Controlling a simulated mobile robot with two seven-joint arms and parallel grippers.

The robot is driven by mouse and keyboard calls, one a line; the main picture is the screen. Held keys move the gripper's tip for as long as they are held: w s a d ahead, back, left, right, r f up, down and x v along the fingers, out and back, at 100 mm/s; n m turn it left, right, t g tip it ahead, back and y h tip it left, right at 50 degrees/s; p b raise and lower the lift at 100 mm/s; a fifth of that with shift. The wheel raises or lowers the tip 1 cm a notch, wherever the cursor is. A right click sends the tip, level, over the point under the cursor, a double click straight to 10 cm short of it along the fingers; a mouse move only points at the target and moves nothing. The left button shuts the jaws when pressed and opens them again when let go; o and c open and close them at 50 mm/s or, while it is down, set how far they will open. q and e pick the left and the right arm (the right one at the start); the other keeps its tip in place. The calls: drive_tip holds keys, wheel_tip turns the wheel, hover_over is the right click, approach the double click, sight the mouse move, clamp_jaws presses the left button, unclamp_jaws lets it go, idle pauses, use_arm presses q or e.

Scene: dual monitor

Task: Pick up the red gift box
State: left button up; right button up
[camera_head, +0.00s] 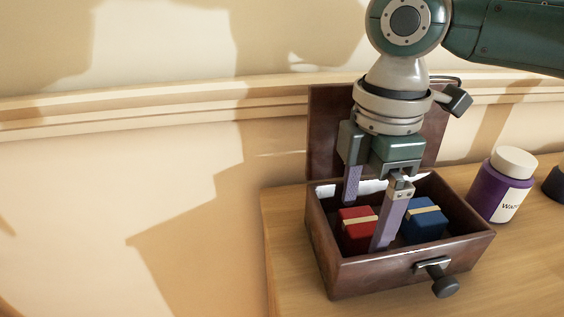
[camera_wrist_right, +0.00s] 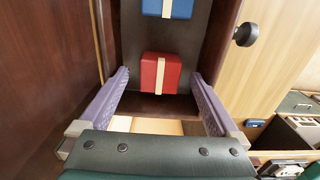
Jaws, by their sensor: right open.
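The red gift box (camera_head: 356,227) with a tan ribbon sits in the left part of an open dark wooden box (camera_head: 400,262) on the table. My right gripper (camera_head: 366,222) is open and points down into the wooden box, its two fingers apart near the red gift box. In the right wrist view the red gift box (camera_wrist_right: 160,73) lies ahead, centred between the fingertips of my gripper (camera_wrist_right: 160,80). I cannot tell whether a finger touches it. My left gripper is not in view.
A blue gift box (camera_head: 424,220) with a tan ribbon sits to the right in the same wooden box. A purple bottle (camera_head: 492,190) with a white lid stands right of it. A dark knob (camera_head: 446,287) sticks out in front. The wall is close behind.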

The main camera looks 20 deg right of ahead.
wheel_tip(320, 180, down, 2)
drive_tip(key=shift+f, duration=0.1)
drive_tip(key=shift+c, duration=0.2)
drive_tip(key=c, duration=1.4)
